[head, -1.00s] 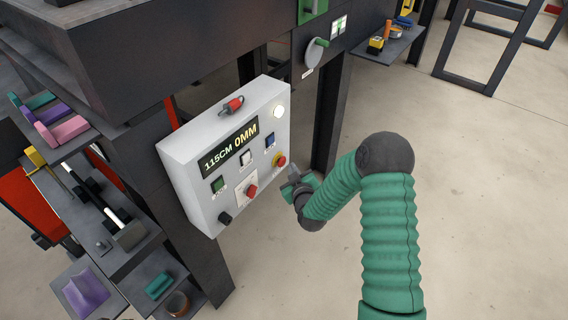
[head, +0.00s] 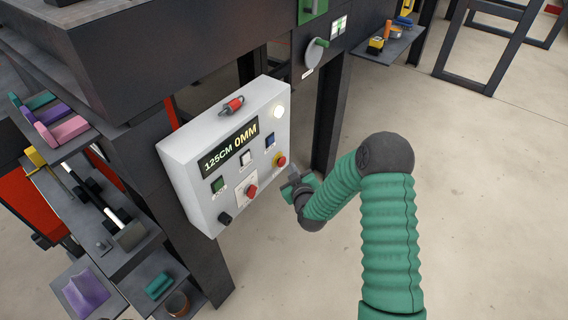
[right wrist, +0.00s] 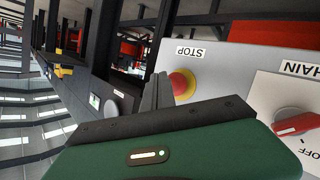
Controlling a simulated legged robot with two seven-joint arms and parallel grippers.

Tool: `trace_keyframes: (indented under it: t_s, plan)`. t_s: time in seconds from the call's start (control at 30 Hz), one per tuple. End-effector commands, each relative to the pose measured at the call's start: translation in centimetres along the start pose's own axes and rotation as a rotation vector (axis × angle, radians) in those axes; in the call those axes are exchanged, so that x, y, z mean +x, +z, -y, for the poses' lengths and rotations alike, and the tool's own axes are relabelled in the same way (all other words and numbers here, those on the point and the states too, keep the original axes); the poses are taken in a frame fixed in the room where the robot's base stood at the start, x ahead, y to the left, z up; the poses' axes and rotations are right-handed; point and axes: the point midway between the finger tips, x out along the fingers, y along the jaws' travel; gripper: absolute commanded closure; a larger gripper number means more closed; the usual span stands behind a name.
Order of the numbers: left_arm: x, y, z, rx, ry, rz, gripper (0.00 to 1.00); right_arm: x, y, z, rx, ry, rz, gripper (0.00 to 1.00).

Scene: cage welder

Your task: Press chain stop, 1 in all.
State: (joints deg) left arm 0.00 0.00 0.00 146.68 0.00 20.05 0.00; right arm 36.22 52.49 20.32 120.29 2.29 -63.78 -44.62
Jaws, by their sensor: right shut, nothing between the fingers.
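A white control box (head: 187,165) stands on the dark frame, with a lit display (head: 231,145) reading "125CM 0MM". On its right side is a red stop button (head: 280,160) on a yellow collar; in the right wrist view this button (right wrist: 183,84) sits by a "STOP" label. A red rotary switch (head: 251,190) on a white plate is below left; in the right wrist view the switch (right wrist: 298,124) has "CHAIN" and "OFF" lettering. My right gripper (head: 291,178) is shut and empty, just below right of the stop button. Its fingers (right wrist: 158,92) appear beside the button; contact is unclear.
The box also carries a green button (head: 218,185), a white button (head: 245,158), a blue button (head: 270,139), a black knob (head: 225,218) and a lit white lamp (head: 278,111). A grey round handle (head: 315,50) is above right. Open floor lies right.

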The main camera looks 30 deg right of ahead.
Motion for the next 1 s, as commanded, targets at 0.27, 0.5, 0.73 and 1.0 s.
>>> trace_keyframes:
  t_s: [0.27, 0.5, 0.73, 1.0]
  plan:
    - [0.00, 0.00, 0.00, 0.000, 0.000, 0.000, 0.02, 0.00, 0.00, 0.00, 0.000, 0.000, 0.000, 1.00]
    - [0.00, 0.00, 0.00, 0.000, 0.000, 0.000, 0.02, 0.00, 0.00, 0.00, 0.000, 0.000, 0.000, 1.00]
    - [0.01, 0.00, 0.00, 0.000, 0.000, 0.000, 0.02, 0.07, -0.12, 0.09, 0.000, 0.000, -0.001, 1.00]
    - [0.04, 0.01, 0.00, 0.000, 0.000, 0.000, 0.02, 0.46, -0.62, 0.41, -0.001, 0.000, -0.001, 1.00]
